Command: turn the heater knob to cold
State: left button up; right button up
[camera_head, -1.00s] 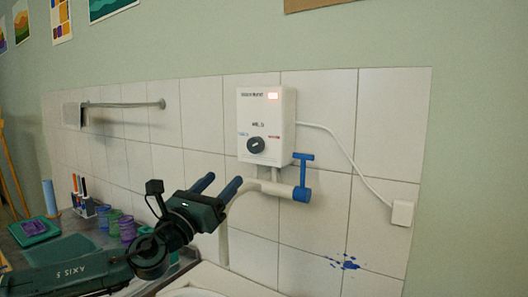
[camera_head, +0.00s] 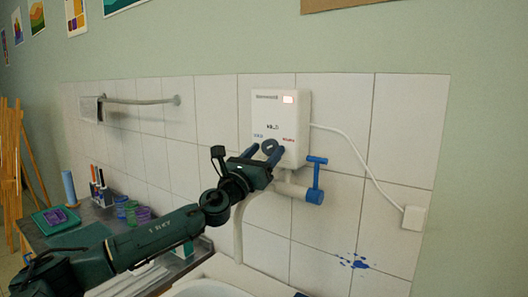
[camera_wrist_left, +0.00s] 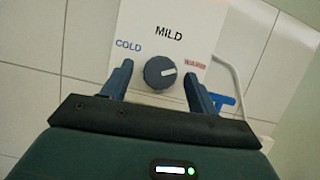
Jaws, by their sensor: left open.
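The white heater (camera_head: 266,105) hangs on the tiled wall. Its round dark knob (camera_wrist_left: 159,73) sits on the lower front, with a blue "COLD" label at upper left, "MILD" above and a red label at right. The knob's white mark points right and slightly up, towards the red label. My left gripper (camera_head: 265,151) is open in front of the heater. In the left wrist view, its fingers (camera_wrist_left: 158,76) stand on either side of the knob, with a gap visible at each side. The head view shows the knob (camera_head: 268,146) partly hidden by the gripper. My right gripper is not in view.
A blue tap lever (camera_head: 316,178) on the pipe is just right of and below the heater. A white cable runs to a wall box (camera_head: 413,218). A basin (camera_head: 205,288) lies below. Cups (camera_head: 131,211) and markers stand on the counter at left.

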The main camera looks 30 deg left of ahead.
pick_arm(q)
jog(key=c, duration=1)
